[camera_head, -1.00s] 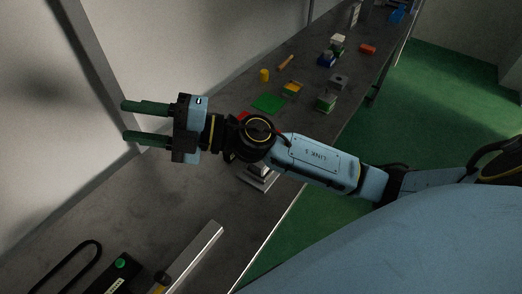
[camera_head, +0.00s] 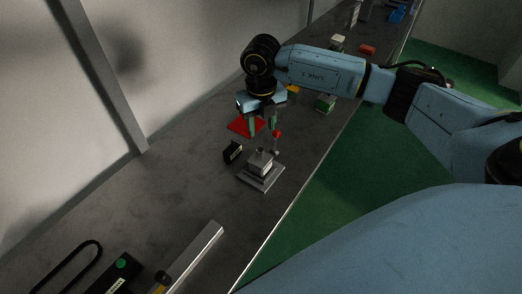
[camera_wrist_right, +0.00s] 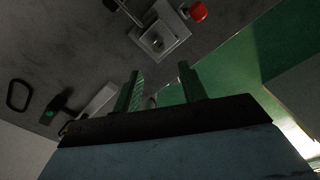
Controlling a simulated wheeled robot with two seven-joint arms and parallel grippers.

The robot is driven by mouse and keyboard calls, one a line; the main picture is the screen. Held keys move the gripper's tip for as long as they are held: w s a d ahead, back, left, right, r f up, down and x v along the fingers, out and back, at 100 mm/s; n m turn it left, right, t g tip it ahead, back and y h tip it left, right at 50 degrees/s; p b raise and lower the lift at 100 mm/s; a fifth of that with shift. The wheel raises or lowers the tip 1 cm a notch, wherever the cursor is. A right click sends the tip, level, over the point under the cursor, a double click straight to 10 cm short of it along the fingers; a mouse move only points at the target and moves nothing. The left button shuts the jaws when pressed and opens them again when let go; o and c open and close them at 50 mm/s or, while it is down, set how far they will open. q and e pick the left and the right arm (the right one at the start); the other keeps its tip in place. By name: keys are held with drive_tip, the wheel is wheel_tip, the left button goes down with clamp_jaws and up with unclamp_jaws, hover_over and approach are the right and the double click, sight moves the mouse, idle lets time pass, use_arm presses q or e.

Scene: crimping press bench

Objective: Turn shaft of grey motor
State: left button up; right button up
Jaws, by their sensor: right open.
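A grey block-shaped motor (camera_head: 261,160) sits on a stepped metal base (camera_head: 262,182) on the bench. In the right wrist view the grey motor (camera_wrist_right: 154,40) shows near the top, with a small round feature on its face that may be the shaft. My right gripper (camera_head: 262,124) points down with green fingers, behind and above the motor in the head view. Its fingers also show in the right wrist view (camera_wrist_right: 159,72), spread apart with nothing between them and clear of the motor. My left gripper is not in view.
A red knob (camera_head: 277,133) on a thin stem stands close behind the motor. A metal bar (camera_head: 195,252) lies nearer. The left bench surface is mostly clear.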

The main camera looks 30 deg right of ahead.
sight(261, 150)
wheel_tip(261, 150, down, 11)
drive_tip(key=shift+f+p, duration=0.1)
drive_tip(key=shift+p, duration=0.6)
drive_tip(key=shift+a, duration=0.1)
drive_tip(key=shift+c, duration=0.4)
clamp_jaws()
